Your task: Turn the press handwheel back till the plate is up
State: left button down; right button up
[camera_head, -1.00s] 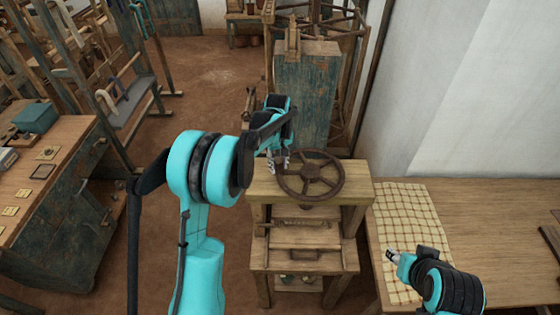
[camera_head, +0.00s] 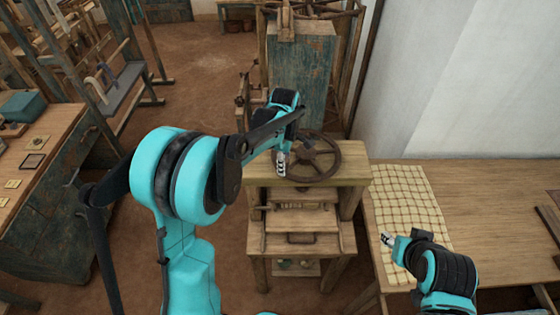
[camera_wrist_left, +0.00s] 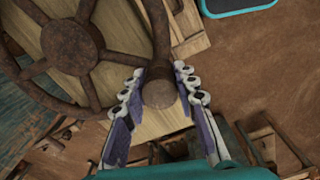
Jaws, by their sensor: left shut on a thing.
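The press handwheel (camera_head: 314,156), dark rusty with several spokes, lies flat on top of the wooden press (camera_head: 350,178). My left gripper (camera_head: 281,168) is at the wheel's left, near side. In the left wrist view, the fingers of my left gripper (camera_wrist_left: 160,88) stand either side of the wheel's round handle knob (camera_wrist_left: 158,92) and are shut on it; the wheel's hub (camera_wrist_left: 73,46) shows at upper left. Boards and a crossbar show under the press top; which one is the plate, and its height, I cannot tell. My right gripper (camera_head: 387,239) is over the table, away from the press.
A table (camera_head: 490,210) with a checked cloth (camera_head: 408,205) stands right of the press, against a white wall. A tall blue-green cabinet (camera_head: 302,75) stands behind it. A workbench (camera_head: 45,150) is at the left, with open floor (camera_head: 200,60) between.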

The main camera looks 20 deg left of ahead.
pick_arm(q)
jog(key=shift+s+d+n, duration=0.15)
jog(key=shift+d+n, duration=0.15)
dwell(0.4)
jog(key=c, duration=1.2)
grip_release()
jog(key=shift+r, duration=0.1)
notch_tip(320, 180, up, 12)
jog(key=s+f+m+t+b, duration=0.2)
jog(key=s+f+m+b, duration=0.3)
jog(key=s+f+m, duration=0.1)
jog(key=s+a+f+m+t+b, duration=0.1)
jog(key=s+f+m+t+b, duration=0.1)
jog(key=s+f+m+b, duration=0.3)
jog(key=s+a+f+m+t+b, duration=0.1)
jog(key=s+f+m+t+b, duration=0.2)
jog(key=s+f+m+b, duration=0.2)
jog(key=shift+s+a+f+m+b, duration=0.1)
jog(key=shift+s+f+m+b, duration=0.1)
jog(key=shift+s+f+m, duration=0.7)
jog(key=shift+s+a+f+m+b, duration=0.1)
jog(key=shift+s+f+m+b, duration=0.15)
jog(key=shift+s+f, duration=1.1)
